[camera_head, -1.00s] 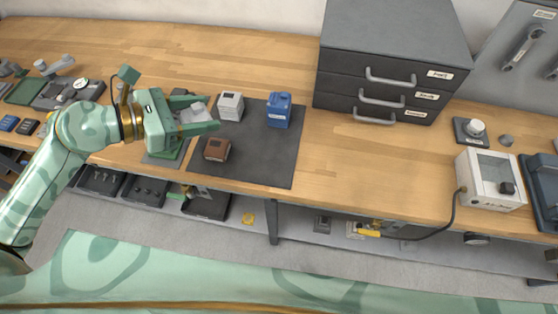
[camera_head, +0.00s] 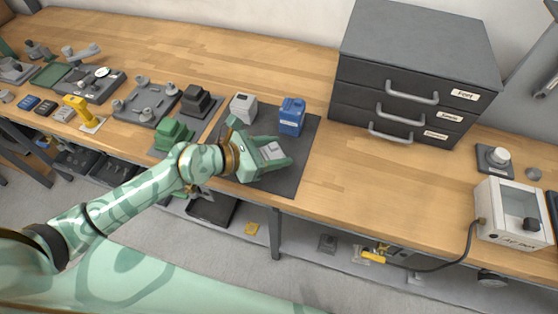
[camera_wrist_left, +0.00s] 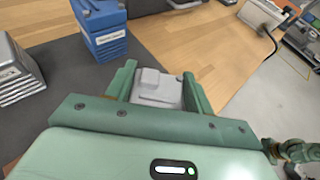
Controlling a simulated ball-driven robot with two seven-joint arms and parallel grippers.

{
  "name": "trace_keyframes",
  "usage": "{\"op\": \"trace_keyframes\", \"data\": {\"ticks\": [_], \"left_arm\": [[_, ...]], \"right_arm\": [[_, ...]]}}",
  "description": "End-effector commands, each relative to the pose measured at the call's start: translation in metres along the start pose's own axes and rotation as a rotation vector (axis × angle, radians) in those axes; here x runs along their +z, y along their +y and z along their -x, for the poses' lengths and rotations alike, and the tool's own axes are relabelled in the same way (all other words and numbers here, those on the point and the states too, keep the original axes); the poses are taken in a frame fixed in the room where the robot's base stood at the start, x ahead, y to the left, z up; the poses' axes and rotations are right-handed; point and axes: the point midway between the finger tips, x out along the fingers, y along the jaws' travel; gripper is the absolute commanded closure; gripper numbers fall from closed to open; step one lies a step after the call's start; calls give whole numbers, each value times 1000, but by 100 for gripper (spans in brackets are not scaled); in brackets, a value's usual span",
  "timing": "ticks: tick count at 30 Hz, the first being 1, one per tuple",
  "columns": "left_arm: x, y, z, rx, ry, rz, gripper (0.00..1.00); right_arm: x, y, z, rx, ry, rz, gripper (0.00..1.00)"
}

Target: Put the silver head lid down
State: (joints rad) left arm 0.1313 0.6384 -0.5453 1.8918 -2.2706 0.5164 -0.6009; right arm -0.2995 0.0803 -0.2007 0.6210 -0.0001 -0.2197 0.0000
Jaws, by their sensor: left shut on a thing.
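The silver head lid (camera_head: 272,150) is a small light-grey block with a raised part on top. My left gripper (camera_head: 277,155) is shut on it, one finger on each side. In the left wrist view the lid (camera_wrist_left: 158,88) sits between the fingers. In the head view the gripper and lid appear over the dark grey mat (camera_head: 302,165); I cannot tell whether the lid touches it. A blue block (camera_head: 291,115) and a silver-grey finned block (camera_head: 243,107) stand behind the gripper on the mat. My right gripper is not in view.
A dark drawer cabinet (camera_head: 415,75) stands behind right. A green block (camera_head: 173,133) and a black block (camera_head: 196,101) stand left of the mat. A white box (camera_head: 510,212) is at the far right. The bench between mat and white box is clear.

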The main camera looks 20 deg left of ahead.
Motion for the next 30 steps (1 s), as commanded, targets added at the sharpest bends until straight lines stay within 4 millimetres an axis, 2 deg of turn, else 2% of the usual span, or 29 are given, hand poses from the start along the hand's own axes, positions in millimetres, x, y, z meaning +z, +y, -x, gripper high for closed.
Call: {"op": "trace_keyframes", "data": {"ticks": [6,9,11,22,23,24,25,30], "left_arm": [[-10,0,-18,1,-2,0,74],[-31,0,-26,0,3,1,74],[-38,0,-28,0,1,1,74],[-38,0,-28,1,-1,-2,74],[-38,0,-28,1,-1,-2,42],[-38,0,-28,1,-1,-2,31],[-38,0,-28,1,-1,-2,26],[-38,0,-28,1,-1,-1,26]], "right_arm": [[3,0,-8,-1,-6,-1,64],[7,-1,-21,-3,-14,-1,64],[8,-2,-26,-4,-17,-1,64],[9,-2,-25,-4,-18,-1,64],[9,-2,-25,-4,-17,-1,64],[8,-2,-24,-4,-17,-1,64],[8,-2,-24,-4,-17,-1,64],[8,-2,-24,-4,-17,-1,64]]}}
